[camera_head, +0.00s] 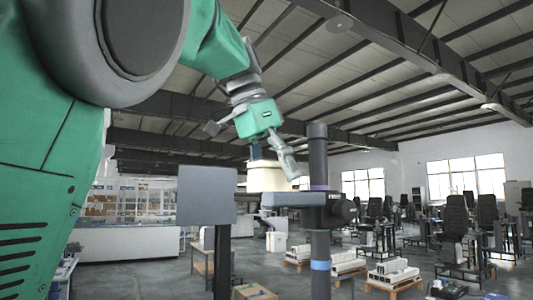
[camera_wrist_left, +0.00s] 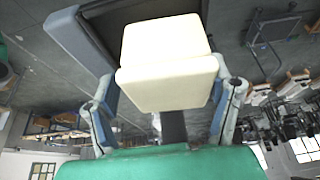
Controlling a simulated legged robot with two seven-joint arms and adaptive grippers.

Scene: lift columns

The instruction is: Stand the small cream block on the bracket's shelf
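The small cream block (camera_head: 267,177) is upright at the left end of the bracket's dark shelf (camera_head: 285,199). Its lower edge appears to meet the shelf top, but I cannot tell whether it bears fully on it. The bracket is clamped to a dark upright column (camera_head: 318,160). My left gripper (camera_head: 252,145) is just above the block, its fingers spread apart. In the left wrist view the block (camera_wrist_left: 167,75) lies between the two fingers of the left gripper (camera_wrist_left: 165,105), with a gap on the left; contact on the right is unclear. My right gripper is out of view.
A flat grey panel (camera_head: 207,195) on a post stands just left of the shelf. A clamp knob (camera_head: 345,210) sticks out right of the column. Pallets with white goods (camera_head: 392,273) and dark chairs (camera_head: 455,222) are far behind.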

